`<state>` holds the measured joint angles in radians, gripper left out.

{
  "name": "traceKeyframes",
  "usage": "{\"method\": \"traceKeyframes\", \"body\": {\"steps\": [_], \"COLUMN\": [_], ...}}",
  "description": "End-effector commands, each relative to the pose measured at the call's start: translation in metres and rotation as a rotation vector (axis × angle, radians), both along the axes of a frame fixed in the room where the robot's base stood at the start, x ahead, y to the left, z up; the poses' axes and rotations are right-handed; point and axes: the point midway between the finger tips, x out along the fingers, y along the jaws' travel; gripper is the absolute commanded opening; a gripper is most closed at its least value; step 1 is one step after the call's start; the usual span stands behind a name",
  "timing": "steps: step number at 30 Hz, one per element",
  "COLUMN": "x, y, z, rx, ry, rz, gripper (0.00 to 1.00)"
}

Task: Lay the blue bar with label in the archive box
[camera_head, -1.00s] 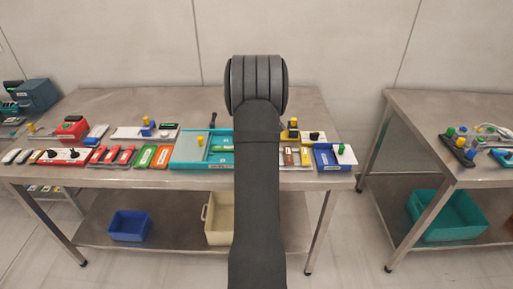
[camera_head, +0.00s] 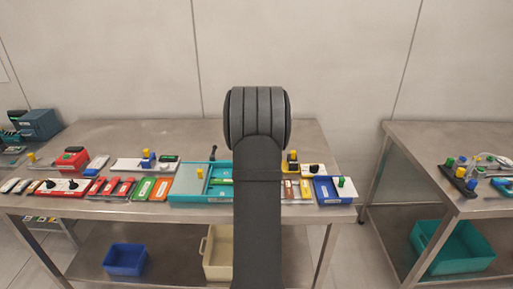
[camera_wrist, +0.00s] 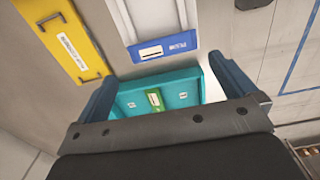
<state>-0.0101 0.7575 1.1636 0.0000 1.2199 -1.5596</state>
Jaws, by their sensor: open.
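A blue piece with a white label (camera_wrist: 163,48) shows at the top of the wrist view, at the end of a pale panel. I cannot tell whether it is a loose bar or part of that panel. A teal divided box (camera_wrist: 125,103) lies below it in that view, with a green labelled bar (camera_wrist: 154,100) inside; it also shows in the head view (camera_head: 185,197). I cannot read which container is the archive box. My gripper (camera_wrist: 162,70) is open, its two blue fingers apart with nothing between them. My arm hides it in the head view.
A yellow labelled panel with handles (camera_wrist: 68,40) lies at left in the wrist view. A blue tray (camera_head: 325,189) stands at the right of the steel table (camera_head: 110,133); several coloured bars and red trays crowd its left. The back of the table is mostly clear.

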Motion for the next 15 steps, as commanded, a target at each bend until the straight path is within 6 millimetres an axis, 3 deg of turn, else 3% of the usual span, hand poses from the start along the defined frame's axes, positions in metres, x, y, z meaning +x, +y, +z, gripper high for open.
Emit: {"method": "traceKeyframes", "body": {"steps": [6,15], "x": [0.001,0.000], "y": [0.000,0.000], "z": [0.055,0.099], "rx": [0.000,0.000], "ry": [-0.004,-0.001], "rz": [0.000,0.001], "gripper": [1.00,0.98]}}
